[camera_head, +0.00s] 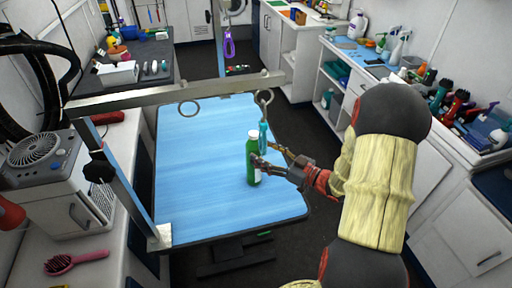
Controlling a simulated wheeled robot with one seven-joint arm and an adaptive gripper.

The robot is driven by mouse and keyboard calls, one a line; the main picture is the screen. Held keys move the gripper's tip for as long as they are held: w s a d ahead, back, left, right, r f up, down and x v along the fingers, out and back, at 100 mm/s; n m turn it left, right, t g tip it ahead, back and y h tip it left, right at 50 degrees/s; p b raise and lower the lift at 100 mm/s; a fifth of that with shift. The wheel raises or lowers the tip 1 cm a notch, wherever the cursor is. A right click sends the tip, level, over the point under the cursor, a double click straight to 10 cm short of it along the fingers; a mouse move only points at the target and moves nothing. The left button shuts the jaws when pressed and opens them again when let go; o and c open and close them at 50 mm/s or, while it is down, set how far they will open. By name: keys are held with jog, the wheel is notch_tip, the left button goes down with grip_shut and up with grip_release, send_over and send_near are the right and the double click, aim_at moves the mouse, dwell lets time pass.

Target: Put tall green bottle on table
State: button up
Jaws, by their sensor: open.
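The tall green bottle (252,160) with a white cap stands upright on the blue-topped grooming table (196,190), right of its middle. My gripper (262,158) comes in from the right at the bottle's side, with its fingers open. The fingertips overlap the bottle in this view, and I cannot tell whether they touch it. A teal strap or clip hanging from the overhead bar partly covers the space between the bottle and my gripper.
A metal bar (170,93) with hanging rings crosses above the table. A grey fan (35,150) and a pink brush (76,262) are on the left counter. Bottles and tools crowd the right counter. The table's left part is clear.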

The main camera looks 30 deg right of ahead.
jog(key=p+v, duration=0.1)
jog(key=v, duration=0.6)
jog(key=shift+s+d+p, duration=0.15)
jog(key=shift+s+p, duration=0.2)
